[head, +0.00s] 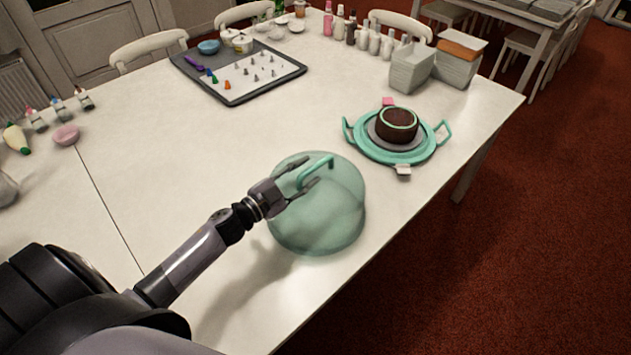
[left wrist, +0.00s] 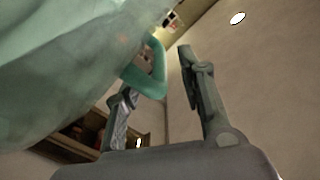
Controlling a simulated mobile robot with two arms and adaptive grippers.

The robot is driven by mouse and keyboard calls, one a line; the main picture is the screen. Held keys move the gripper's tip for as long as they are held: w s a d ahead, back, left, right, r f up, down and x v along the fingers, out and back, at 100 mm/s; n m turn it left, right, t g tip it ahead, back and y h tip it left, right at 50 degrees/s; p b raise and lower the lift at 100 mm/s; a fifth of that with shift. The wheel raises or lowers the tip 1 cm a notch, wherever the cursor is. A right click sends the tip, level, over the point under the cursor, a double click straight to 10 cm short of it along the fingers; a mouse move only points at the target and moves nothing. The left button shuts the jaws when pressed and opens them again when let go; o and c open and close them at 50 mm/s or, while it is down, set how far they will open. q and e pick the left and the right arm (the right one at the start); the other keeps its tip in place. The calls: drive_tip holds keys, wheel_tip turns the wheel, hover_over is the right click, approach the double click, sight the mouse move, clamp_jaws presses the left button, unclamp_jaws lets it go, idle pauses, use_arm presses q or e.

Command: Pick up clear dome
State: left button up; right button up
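The clear dome (head: 335,215) is a translucent green cover with a green loop handle (head: 317,168) on top. It appears to rest upright on the white table, near the front edge. It also fills the upper left of the left wrist view (left wrist: 60,70). My left gripper (head: 311,182) is at the top of the dome with its fingers apart around the handle. In the left wrist view the handle (left wrist: 155,75) lies between the fingers, close to the left one, with a gap to the right one. My right gripper is not in view.
A green turntable (head: 372,152) with a chocolate cake (head: 397,124) stands right of the dome. Grey containers (head: 411,68) and bottles stand at the back right. A tray (head: 290,83) of piping tips lies at the back. The table left of the dome is clear.

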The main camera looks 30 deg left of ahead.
use_arm(q)
drive_tip(key=shift+x, duration=0.85)
drive_tip(key=shift+f, duration=0.1)
clamp_jaws()
idle(0.3)
